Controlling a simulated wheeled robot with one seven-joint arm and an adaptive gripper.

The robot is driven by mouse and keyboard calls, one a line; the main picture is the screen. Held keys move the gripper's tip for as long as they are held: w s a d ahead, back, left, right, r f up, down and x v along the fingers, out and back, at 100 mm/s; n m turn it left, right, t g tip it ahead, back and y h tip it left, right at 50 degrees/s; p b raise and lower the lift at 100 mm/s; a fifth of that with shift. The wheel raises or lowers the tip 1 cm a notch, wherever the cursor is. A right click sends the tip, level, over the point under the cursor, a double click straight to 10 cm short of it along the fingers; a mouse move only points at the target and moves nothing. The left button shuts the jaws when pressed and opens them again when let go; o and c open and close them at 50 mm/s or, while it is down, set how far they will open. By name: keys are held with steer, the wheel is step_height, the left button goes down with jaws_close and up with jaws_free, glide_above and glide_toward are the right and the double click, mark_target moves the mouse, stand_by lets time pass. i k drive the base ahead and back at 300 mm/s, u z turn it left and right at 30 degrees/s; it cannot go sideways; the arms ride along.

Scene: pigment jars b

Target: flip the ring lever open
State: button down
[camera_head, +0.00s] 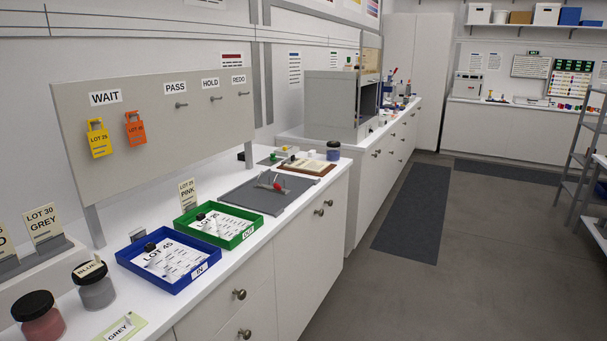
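A flat dark grey board or open folder (252,195) lies on the white counter, right of the green tray. A small metal fitting (271,182) with upright pieces and a reddish part stands near its middle. This looks like the ring mechanism with its lever, but it is too small to tell whether the lever is up or down. My gripper is not in view, and nothing touches the fitting.
A green tray (247,233) and a blue tray (157,285) with papers stand left of the board. A tag panel (200,130) rises behind the counter.

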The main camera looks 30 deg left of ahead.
mark_target(277, 187)
steer(key=u, duration=0.6)
steer(key=i, duration=1)
steer(key=u, duration=0.8)
